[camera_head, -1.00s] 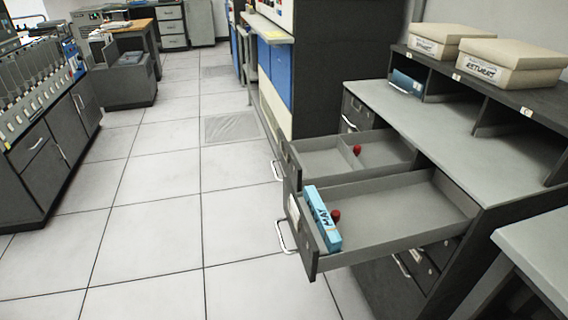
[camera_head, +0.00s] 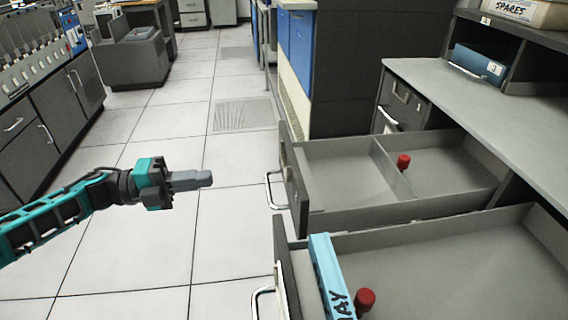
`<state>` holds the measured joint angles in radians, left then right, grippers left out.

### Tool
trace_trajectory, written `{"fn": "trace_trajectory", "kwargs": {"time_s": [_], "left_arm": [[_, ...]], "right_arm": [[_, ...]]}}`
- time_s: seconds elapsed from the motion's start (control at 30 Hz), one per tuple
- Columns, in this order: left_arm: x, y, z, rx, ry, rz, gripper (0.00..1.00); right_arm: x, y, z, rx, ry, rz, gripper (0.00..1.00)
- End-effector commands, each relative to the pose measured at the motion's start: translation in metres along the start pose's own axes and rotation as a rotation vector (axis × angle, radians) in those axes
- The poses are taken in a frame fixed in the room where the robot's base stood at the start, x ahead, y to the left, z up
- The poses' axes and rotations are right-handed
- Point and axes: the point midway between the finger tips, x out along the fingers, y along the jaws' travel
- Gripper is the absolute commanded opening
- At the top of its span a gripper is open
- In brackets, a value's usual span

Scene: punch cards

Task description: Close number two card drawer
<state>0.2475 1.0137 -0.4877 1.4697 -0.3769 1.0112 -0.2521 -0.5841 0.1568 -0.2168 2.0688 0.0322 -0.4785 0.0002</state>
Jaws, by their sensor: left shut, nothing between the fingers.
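Two card drawers stand pulled out of the grey cabinet on the right. The farther open drawer (camera_head: 340,208) has a divider, a red knob-like piece (camera_head: 403,161) inside and a silver handle (camera_head: 273,190) on its front. The nearer open drawer (camera_head: 430,262) holds a blue card box marked "MAY" (camera_head: 327,280) and a red piece (camera_head: 365,300). I cannot read a number on either drawer. My left gripper (camera_head: 205,178) is shut and empty, above the floor to the left of the farther drawer's handle, apart from it. My right gripper is not in view.
A desk-top with cubbies (camera_head: 440,84) lies above the drawers, with a blue binder (camera_head: 478,64) in one. Blue and cream machines (camera_head: 300,50) stand behind. Dark consoles (camera_head: 40,125) stand at left. The tiled floor between is clear.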

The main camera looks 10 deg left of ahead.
Motion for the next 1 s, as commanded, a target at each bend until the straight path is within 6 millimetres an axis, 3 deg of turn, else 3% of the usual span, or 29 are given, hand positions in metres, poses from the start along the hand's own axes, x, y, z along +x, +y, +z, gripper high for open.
{"fn": "trace_trajectory", "kwargs": {"time_s": [0.17,0.7,1.0], "left_arm": [[0.005,-0.002,0.000,0.020,0.020,0.010,0.00],[0.111,-0.001,-0.002,0.018,0.019,0.007,0.00],[0.136,0.000,-0.002,0.017,0.015,0.009,0.00]], "right_arm": [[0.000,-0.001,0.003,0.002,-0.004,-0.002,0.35],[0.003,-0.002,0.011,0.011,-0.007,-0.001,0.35],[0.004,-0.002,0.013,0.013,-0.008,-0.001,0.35]]}}
